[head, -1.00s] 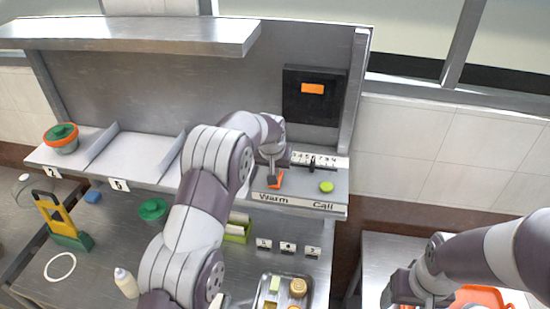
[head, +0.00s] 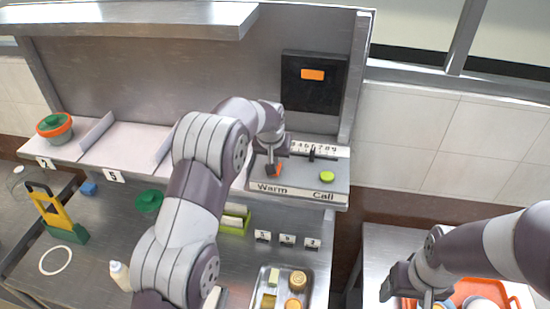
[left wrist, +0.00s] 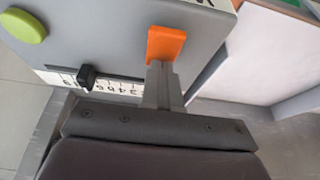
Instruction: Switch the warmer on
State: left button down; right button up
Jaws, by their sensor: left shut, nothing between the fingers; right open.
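The orange Warm switch (head: 278,168) is on the grey control panel (head: 300,186), above the "Warm" label. My left gripper (head: 271,172) is shut and empty, with its fingertips at the switch. In the left wrist view the shut fingers (left wrist: 162,80) meet the lower edge of the orange switch (left wrist: 166,42); I cannot tell how firmly they press. The warming shelf (head: 135,147) runs left of the panel and looks faintly pink. My right gripper (head: 396,288) is open at the lower right, over an orange tray (head: 468,290).
A green Call button (head: 327,176) and a black slider (head: 311,153) sit right of the switch. A black box with an orange light (head: 312,75) is on the back wall. An overhead shelf (head: 130,20) spans the left.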

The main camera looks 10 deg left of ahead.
pick_arm(q)
jog(key=shift+s+f+g, duration=0.3)
jog(key=shift+s+f, duration=0.35)
jog(key=shift+f, duration=0.15)
jog(key=shift+s+r, duration=0.2)
jog(key=shift+s, duration=0.2)
jog(key=shift+r, duration=0.1)
notch_tip(320, 180, up, 5)
jog(key=p, duration=0.3)
jog(key=shift+w, duration=0.1)
jog(key=b, duration=0.2)
jog(key=shift+s+r+b, duration=0.25)
jog(key=shift+s+b, duration=0.1)
jog(key=shift+s, duration=0.05)
jog(key=b+v, duration=0.1)
jog(key=v, duration=0.8)
jog(key=shift+b, duration=0.35)
pick_arm(e)
jog(key=shift+s+d+f, duration=0.15)
jog(key=shift+s+f, duration=0.3)
jog(key=shift+f, duration=0.35)
pick_arm(q)
jog(key=shift+s+r, duration=0.15)
